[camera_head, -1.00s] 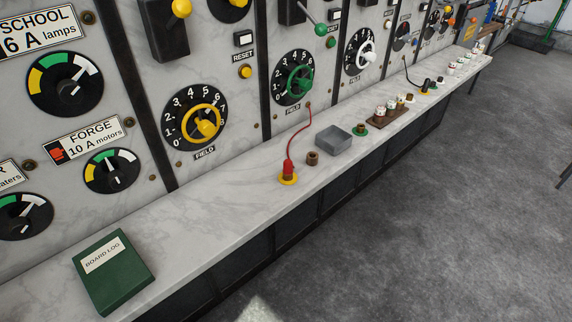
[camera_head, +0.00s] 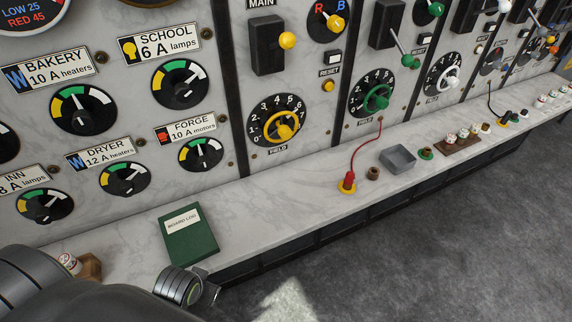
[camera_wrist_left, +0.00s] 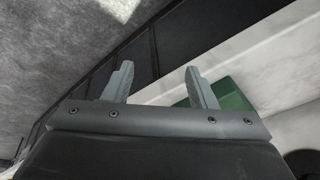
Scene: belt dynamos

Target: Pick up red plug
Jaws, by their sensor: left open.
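The red plug (camera_head: 349,179) stands upright at a yellow ring (camera_head: 345,189) on the marble ledge. A red cord (camera_head: 359,149) runs from its top to the panel. My left gripper shows in the left wrist view (camera_wrist_left: 159,76) with its two fingers apart and nothing between them. In the head view, my left arm comes in at the bottom left and ends near the ledge's front edge, just below the green log book (camera_head: 188,240). The gripper is well to the left of the red plug, not touching it. My right gripper is not in view.
A brown socket (camera_head: 373,173) and a grey tray (camera_head: 398,158) sit right of the plug. A black plug (camera_head: 506,117) and a wooden block (camera_head: 457,145) with white fuses lie farther along. The ledge between book and plug is clear. The dial panel rises behind.

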